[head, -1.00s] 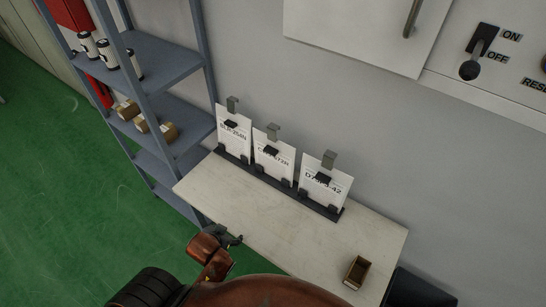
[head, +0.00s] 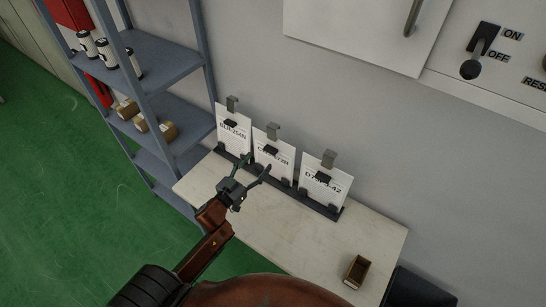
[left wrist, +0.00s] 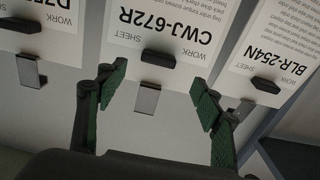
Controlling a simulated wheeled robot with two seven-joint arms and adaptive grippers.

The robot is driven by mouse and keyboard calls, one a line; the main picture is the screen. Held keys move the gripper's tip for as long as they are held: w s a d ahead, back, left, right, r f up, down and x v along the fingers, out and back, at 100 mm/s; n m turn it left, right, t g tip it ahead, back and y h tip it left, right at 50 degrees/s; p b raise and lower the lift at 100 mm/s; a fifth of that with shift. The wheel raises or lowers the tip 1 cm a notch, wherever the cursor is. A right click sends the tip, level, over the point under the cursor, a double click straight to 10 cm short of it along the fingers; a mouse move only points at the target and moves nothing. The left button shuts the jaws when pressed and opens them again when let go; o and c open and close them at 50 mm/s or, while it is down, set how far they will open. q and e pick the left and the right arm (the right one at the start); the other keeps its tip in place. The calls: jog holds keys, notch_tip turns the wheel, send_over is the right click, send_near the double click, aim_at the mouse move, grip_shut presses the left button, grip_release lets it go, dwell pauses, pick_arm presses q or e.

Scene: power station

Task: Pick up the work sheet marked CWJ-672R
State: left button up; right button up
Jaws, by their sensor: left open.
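The work sheet marked CWJ-672R (head: 273,153) stands upright in the middle of a dark rack on the table, with a dark clip and a grey tab at its top. In the left wrist view the sheet (left wrist: 165,25) appears upside down and its marking reads clearly. My left gripper (head: 251,170) is open and empty in front of the rack, apart from the sheet. Its green-padded fingers (left wrist: 158,98) are spread on either side of the sheet's clip in the left wrist view. One finger partly covers the sheet's lower part in the head view. My right gripper is not in view.
Sheet BLR-254N (head: 233,134) stands left of the middle sheet and another sheet (head: 324,188) stands right. The rack (head: 325,211) sits at the table's (head: 290,234) wall side. A small open box (head: 357,272) is at the right. A shelf unit (head: 165,60) stands left.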

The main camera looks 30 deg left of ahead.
aim_at(269, 152)
pick_arm(q)
jog(key=w, duration=0.5)
jog(key=w+d, duration=0.1)
jog(key=w, duration=0.1)
jog(key=shift+w, duration=0.3)
jog(key=shift+c, duration=0.3)
grip_shut()
